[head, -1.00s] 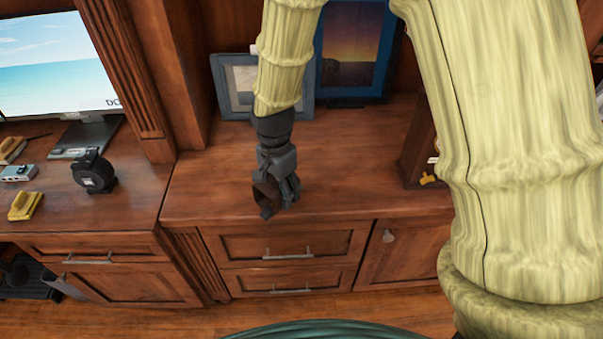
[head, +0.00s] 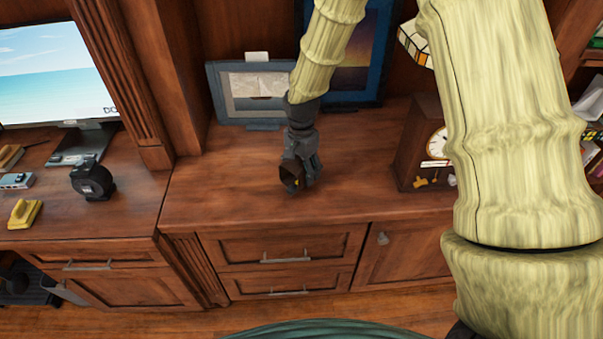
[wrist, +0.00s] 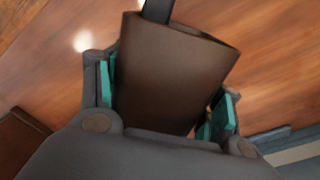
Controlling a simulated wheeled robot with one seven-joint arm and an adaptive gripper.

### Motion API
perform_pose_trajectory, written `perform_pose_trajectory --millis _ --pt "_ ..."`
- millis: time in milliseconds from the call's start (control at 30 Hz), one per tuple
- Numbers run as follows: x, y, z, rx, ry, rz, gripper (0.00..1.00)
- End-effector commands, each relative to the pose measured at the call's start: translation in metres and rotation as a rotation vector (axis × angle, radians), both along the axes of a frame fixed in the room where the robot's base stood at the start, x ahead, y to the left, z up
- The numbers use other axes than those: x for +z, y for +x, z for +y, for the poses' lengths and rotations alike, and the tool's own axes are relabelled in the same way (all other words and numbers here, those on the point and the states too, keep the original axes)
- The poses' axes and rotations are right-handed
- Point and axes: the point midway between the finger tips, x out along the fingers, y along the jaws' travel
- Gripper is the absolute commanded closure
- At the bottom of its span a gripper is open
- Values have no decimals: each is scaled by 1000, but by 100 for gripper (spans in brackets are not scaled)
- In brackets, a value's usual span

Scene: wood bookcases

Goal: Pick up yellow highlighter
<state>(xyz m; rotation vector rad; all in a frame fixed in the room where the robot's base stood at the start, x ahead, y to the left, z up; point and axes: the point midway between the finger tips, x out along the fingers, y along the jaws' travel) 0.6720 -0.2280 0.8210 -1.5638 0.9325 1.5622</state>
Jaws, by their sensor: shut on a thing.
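My gripper (head: 300,176) is above the middle wooden counter, shut on a dark brown cup (wrist: 172,75). In the wrist view the cup lies between the teal finger pads, with a black item (wrist: 157,10) sticking out at its rim. In the head view the cup's open mouth (head: 288,174) is tilted toward the camera. A small yellow patch (head: 296,183) shows there; it may be the yellow highlighter, but it is too small to tell. No highlighter shows clearly elsewhere.
The counter (head: 235,190) is clear around my gripper. Picture frames (head: 240,95) stand behind, and a clock (head: 425,140) stands at the right. A monitor (head: 55,65), black tape dispenser (head: 92,180) and yellow stapler-like object (head: 24,213) are on the left desk.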

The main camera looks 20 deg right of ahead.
Motion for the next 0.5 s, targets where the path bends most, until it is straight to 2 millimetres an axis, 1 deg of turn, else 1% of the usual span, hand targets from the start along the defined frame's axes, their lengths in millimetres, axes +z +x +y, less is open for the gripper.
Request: perform_pose_trajectory --millis 100,200,500 --pt "-13 -1 0 0 0 4 64" --pt "-21 -1 0 0 0 1 64" --pt "-23 0 1 0 0 0 64"
